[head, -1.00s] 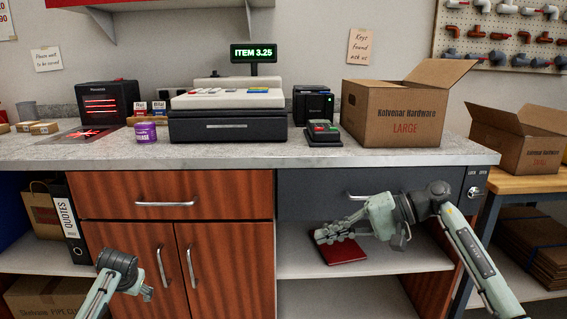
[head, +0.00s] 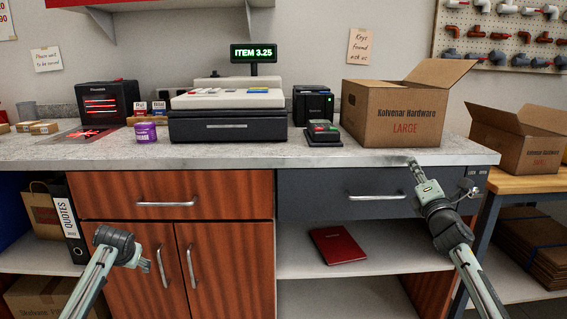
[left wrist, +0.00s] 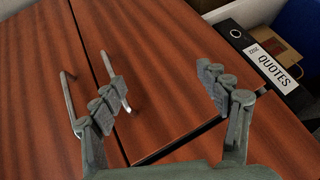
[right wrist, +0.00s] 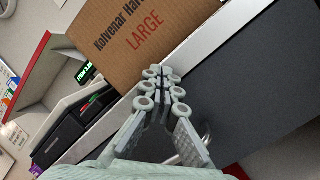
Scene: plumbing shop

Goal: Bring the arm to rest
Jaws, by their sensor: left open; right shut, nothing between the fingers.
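My right gripper (head: 414,168) is in front of the grey drawer and the counter edge, below the large cardboard box. In the right wrist view its fingers (right wrist: 162,75) are together with nothing between them. My left gripper (head: 146,266) is low in front of the wooden cabinet doors. In the left wrist view its fingers (left wrist: 160,88) are spread wide and empty, facing the wood. The tips of the left gripper are small in the head view.
The large box (head: 395,115) stands near the counter's right edge. The grey drawer (head: 340,196) is closed, with keys at its lock (head: 467,190). A red book (head: 338,245) lies on the open shelf (head: 300,265). Door handles (head: 191,266) are near my left gripper.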

